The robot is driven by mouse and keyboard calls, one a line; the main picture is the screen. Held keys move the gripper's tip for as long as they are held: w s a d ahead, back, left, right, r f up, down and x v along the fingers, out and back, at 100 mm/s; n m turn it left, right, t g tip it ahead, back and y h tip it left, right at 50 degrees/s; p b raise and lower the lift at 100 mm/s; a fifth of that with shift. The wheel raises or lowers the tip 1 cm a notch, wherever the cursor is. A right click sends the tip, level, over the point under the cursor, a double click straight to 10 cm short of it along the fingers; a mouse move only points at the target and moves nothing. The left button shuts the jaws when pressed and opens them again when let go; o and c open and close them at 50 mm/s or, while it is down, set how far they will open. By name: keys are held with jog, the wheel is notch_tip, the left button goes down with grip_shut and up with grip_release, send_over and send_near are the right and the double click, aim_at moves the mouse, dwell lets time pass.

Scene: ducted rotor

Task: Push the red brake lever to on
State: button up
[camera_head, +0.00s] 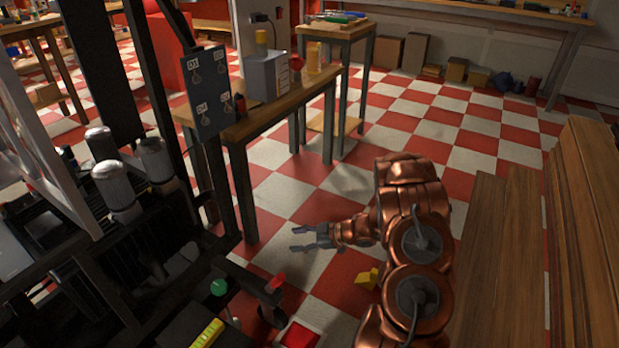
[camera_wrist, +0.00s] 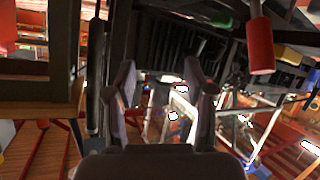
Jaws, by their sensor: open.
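The red brake lever (camera_head: 275,283) shows as a small red handle at the lower right of the dark machine frame in the head view. In the wrist view a red cylindrical handle (camera_wrist: 260,46), which looks like the same lever, hangs at the upper right. My gripper (camera_head: 298,239) is open and empty, pointing left above the floor, beyond the lever in the head view. In the wrist view my gripper (camera_wrist: 160,75) has its two fingers spread, with the red handle to the right of them, apart. The lever's base and any on marking cannot be made out.
A green knob (camera_head: 218,287) and a yellow block (camera_head: 207,333) sit on the dark frame (camera_head: 120,270) near the lever. A wooden table (camera_head: 300,100) with a hook panel (camera_head: 208,92) stands behind. Wooden boards (camera_head: 500,225) lie right. Checkered floor is open between.

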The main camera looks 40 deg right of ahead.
jog(key=w+d+r+m+h+p, duration=0.1)
jog(key=w+d+r+h+p, duration=0.2)
jog(key=r, duration=0.4)
jog(key=w+d+r+m+h+p, duration=0.1)
jog(key=w+d+r+h+p, duration=0.2)
jog(key=r, duration=0.4)
jog(key=d+h+p, duration=0.1)
jog(key=d, duration=0.1)
jog(key=shift+d+r+h, duration=0.35)
jog(key=shift+d+h, duration=0.05)
jog(key=shift+w, duration=0.1)
